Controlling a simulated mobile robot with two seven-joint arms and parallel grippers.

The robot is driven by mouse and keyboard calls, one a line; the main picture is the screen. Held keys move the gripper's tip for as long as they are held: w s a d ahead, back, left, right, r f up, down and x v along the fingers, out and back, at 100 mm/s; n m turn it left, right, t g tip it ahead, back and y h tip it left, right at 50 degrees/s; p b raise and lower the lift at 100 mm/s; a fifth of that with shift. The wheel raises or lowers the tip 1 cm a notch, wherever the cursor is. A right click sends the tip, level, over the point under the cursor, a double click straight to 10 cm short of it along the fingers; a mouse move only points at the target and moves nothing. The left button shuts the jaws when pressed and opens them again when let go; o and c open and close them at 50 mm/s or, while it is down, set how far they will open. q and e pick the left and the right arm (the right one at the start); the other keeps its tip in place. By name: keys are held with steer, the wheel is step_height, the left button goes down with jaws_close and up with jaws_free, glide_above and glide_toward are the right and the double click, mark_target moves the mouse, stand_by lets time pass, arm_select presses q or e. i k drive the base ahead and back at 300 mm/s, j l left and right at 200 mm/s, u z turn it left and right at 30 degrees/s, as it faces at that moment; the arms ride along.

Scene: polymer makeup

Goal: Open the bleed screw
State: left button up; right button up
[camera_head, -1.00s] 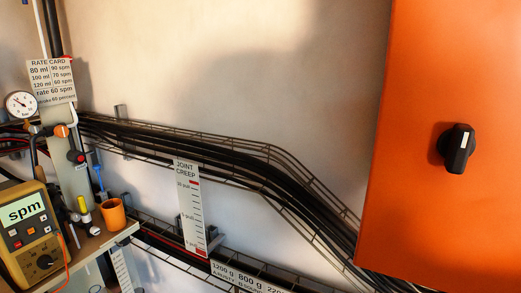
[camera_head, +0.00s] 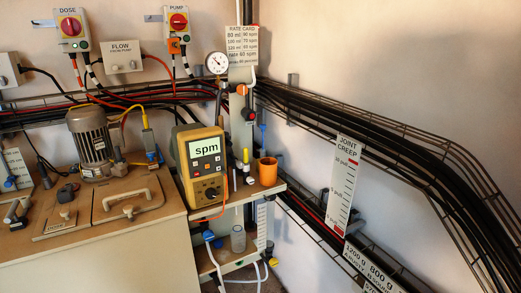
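No part labelled as the bleed screw can be made out. A vertical panel (camera_head: 237,135) behind the shelf carries an orange knob (camera_head: 241,89) and a dark knob with a red part (camera_head: 249,115) below it. A blue-topped fitting (camera_head: 263,127) stands just right of it. A yellow-capped slim item (camera_head: 245,157) and small pale fittings stand at the panel's foot, too small to identify. A round gauge (camera_head: 217,63) sits at the upper left of the panel. Neither gripper is in view.
A yellow meter reading "spm" (camera_head: 203,160) and an orange cup (camera_head: 267,171) stand by the shelf edge. A motor (camera_head: 90,142) sits on the bench (camera_head: 110,262). DOSE (camera_head: 70,28) and PUMP (camera_head: 178,25) switches are on the wall. A cable tray (camera_head: 390,150) runs right.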

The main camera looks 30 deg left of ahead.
mark_target(239, 164)
steer(key=u, duration=0.85)
steer(key=k+l+u, duration=0.15)
steer(key=u, duration=0.2)
steer(key=k+l+u, duration=0.15)
steer(key=u, duration=0.25)
steer(key=i+l, duration=0.1)
steer(key=l, duration=0.15)
steer(key=i+l, duration=0.1)
steer(key=l, duration=0.1)
